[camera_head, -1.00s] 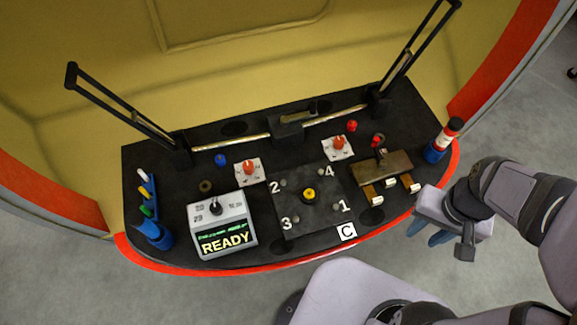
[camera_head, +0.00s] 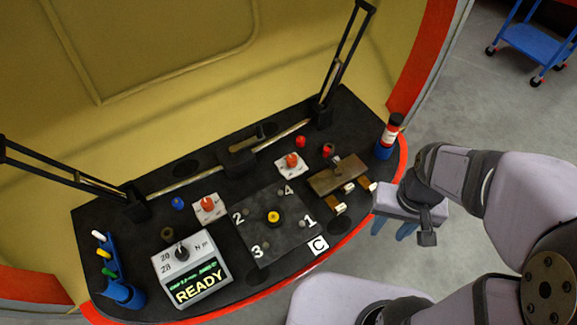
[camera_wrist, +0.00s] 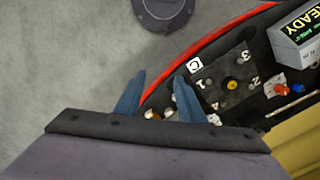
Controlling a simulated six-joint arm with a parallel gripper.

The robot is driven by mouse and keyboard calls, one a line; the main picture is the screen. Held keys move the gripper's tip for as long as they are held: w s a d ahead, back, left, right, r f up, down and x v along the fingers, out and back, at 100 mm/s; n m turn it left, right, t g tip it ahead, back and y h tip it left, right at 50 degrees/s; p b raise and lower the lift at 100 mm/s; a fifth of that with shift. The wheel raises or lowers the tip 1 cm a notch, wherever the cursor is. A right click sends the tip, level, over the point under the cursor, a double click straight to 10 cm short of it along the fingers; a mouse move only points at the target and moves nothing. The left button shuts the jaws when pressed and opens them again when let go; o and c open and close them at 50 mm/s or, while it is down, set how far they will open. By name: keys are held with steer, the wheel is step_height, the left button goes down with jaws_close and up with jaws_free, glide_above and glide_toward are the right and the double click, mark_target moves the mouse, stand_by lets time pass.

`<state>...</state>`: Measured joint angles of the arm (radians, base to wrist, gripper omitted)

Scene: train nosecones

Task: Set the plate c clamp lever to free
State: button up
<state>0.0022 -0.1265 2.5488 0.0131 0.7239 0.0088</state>
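The dark square plate (camera_head: 262,250) lies on the black console, with a white "C" label (camera_head: 318,245) at its front corner. It bears numbers 1 to 4 and a yellow-topped centre knob (camera_head: 273,217). Two orange-red handles on white bases stand by it, one at left (camera_head: 208,205) and one behind (camera_head: 291,161). No part is marked as the clamp lever, so I cannot tell which it is or its setting. My gripper (camera_head: 390,233) is off the console's right front edge, empty. In the wrist view its blue fingers (camera_wrist: 160,77) are apart.
A readout box (camera_head: 190,273) reading READY stands front left. A brown block with brass tabs (camera_head: 337,178) lies between plate and gripper.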

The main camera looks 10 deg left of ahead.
steer(key=w+a+f+m+y+b, duration=0.3)
steer(key=w+a+f+m+b, duration=0.1)
steer(key=w+f+m+b, duration=0.25)
steer(key=m+t+y+b, duration=0.4)
steer(key=m+y+b, duration=0.5)
steer(key=m+b, duration=0.7)
glide_toward(327, 149)
steer(key=shift+a+f+n+b, duration=0.35)
steer(key=shift+a+f+n, duration=0.4)
steer(key=shift+a+f, duration=0.45)
steer(key=shift+w+d+y, duration=0.1)
steer(key=shift+w+y, duration=0.3)
steer(key=shift+x, duration=3.6)
steer(key=shift+c, duration=0.6)
jaws_close()
